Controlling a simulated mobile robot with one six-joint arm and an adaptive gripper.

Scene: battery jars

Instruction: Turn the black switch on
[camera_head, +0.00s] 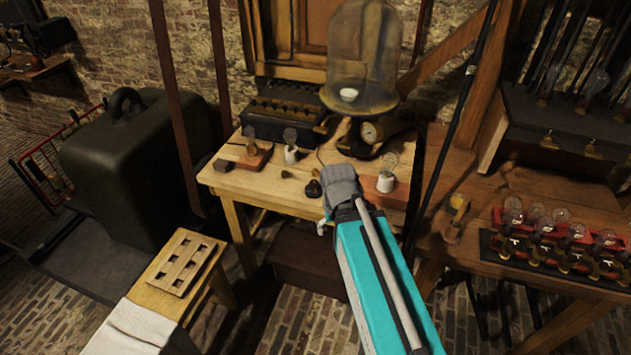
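A small black object (313,188) that looks like the black switch sits near the front edge of the wooden table (262,193). Its setting is too small to read. My teal and grey arm reaches up from the lower right. My gripper (338,180) is at its far end, over the front edge of the table and just right of the black object. I cannot tell whether they touch. The fingers are not clear, and the grey end hides part of the table behind it.
A large glass jar (362,55) rises behind. A dark upright pole (462,100) stands right of my arm. Bulb racks (560,228) fill the right bench.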

